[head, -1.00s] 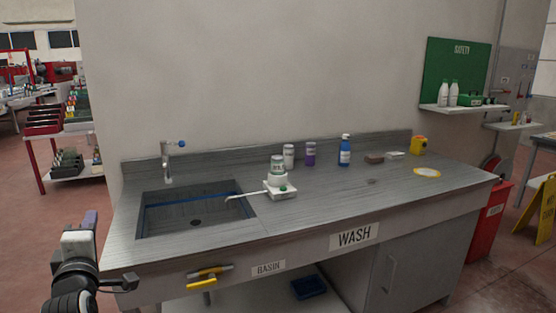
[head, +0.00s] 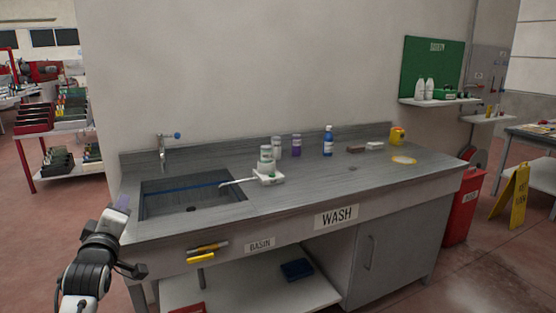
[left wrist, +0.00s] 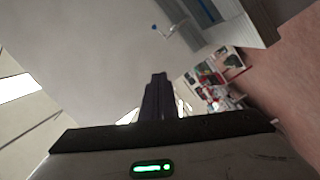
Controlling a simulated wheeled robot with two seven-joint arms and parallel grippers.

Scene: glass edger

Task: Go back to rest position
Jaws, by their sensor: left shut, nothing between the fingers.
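My left gripper (head: 122,205) is at the left of the head view, in front of the left end of the wash bench (head: 330,185). It is raised, touches nothing and is empty. In the left wrist view its dark fingers (left wrist: 158,95) are together and point up the picture, with only wall and room behind them. My right gripper is in neither view.
The bench has a sunken basin (head: 190,198) with a tap (head: 162,155). A red bin (head: 461,206) and yellow floor sign (head: 510,197) stand at right. Floor at left is clear.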

